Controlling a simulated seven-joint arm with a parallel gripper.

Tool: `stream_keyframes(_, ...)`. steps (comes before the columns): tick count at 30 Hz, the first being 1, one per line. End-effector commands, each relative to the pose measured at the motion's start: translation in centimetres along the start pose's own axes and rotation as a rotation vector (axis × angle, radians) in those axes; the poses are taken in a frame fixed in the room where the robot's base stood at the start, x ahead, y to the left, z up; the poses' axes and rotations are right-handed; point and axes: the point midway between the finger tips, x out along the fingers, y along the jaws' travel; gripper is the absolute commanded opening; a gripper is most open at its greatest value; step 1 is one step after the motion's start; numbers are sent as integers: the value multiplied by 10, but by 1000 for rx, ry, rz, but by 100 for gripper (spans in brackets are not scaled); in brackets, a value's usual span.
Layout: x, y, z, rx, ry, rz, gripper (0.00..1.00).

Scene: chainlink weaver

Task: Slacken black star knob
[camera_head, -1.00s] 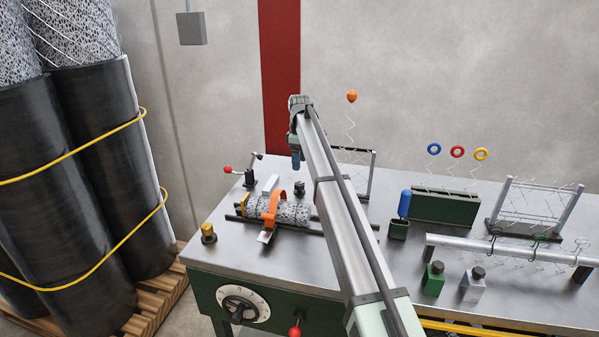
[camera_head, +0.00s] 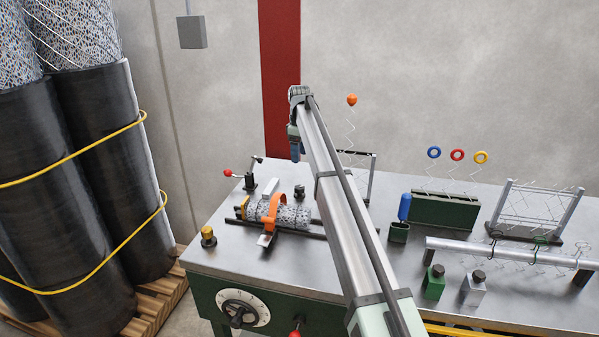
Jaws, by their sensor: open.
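A small black knob (camera_head: 299,192), which looks like the star knob, stands on the metal bench top just behind the mesh roll. It is too small to make out its lobes. My gripper (camera_head: 296,157) hangs above and behind the knob in the picture, pointing down. It is open and apart from the knob, with nothing seen between its fingers. The fingers are small and partly hidden by my wrist.
The mesh roll (camera_head: 290,216) lies under an orange strap (camera_head: 271,210). My arm crosses the bench middle. Green holders (camera_head: 445,210) and a mesh rack (camera_head: 535,212) are at the right.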

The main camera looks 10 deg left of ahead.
Motion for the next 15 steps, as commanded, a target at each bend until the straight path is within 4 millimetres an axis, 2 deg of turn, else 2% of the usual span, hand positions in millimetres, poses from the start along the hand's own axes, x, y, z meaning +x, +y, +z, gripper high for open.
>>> stream_keyframes(5, 0, 0, 0, 257, 0, 0, 67)
stream_keyframes(15, 0, 0, 0, 886, 0, 0, 67)
